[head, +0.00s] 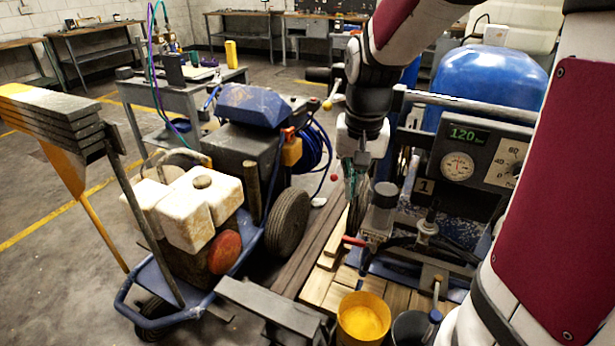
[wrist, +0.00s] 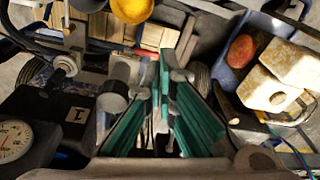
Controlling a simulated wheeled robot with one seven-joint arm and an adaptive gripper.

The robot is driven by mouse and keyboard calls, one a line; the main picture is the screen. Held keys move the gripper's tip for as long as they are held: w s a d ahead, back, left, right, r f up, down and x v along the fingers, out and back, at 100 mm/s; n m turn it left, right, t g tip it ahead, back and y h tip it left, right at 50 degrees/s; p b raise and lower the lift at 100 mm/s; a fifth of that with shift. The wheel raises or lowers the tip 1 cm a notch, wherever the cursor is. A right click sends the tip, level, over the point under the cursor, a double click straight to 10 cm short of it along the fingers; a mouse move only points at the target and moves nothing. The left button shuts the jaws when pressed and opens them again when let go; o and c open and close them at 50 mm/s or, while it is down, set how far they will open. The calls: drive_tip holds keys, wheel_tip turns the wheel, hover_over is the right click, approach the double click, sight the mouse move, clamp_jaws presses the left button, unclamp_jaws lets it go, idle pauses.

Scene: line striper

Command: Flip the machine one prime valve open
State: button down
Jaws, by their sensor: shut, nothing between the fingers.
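Machine one (head: 455,190) stands at the right in the head view, with a "1" label, a dial gauge and a green display reading 120. The "1" label (wrist: 75,115) also shows in the wrist view. A red-tipped lever (head: 355,241) sticks out to the left below its grey cylinder (head: 383,208); it looks like the prime valve handle, but I cannot tell its position. My gripper (head: 350,192) points down, left of the cylinder and above the lever, apart from the lever. Its teal-padded fingers (wrist: 167,75) are shut and empty.
A blue wheeled striper (head: 250,105) with white jugs (head: 200,205) stands at the left. A yellow bucket (head: 363,318) and a dark bucket (head: 411,328) stand in front of machine one. A blue tank (head: 490,80) is behind it. Open floor lies at the far left.

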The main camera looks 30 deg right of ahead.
drive_tip(key=w+d+f+m+h+b, duration=0.1)
drive_tip(key=w+d+f+b, duration=0.2)
drive_tip(key=f, duration=0.3)
drive_tip(key=w+d+f+m+h+b, duration=0.1)
drive_tip(key=w+d+f+m+b, duration=0.1)
drive_tip(key=w+f, duration=0.3)
drive_tip(key=shift+w+d+f+b, duration=0.2)
drive_tip(key=shift+d+f+b, duration=0.35)
drive_tip(key=shift+d+b, duration=0.25)
drive_tip(key=b, duration=0.3)
approach(358, 243)
drive_tip(key=w+f, duration=0.1)
drive_tip(key=w+d+f, duration=0.1)
drive_tip(key=f, duration=0.1)
drive_tip(key=w+f, duration=0.2)
drive_tip(key=shift+w+d, duration=0.1)
drive_tip(key=shift+d, duration=0.3)
drive_tip(key=shift+f, duration=0.55)
drive_tip(key=shift+f+b, duration=0.15)
drive_tip(key=shift+b, duration=0.25)
drive_tip(key=shift+w+f+h+b, duration=0.1)
drive_tip(key=shift+h+b, duration=0.3)
drive_tip(key=shift+b, duration=0.05)
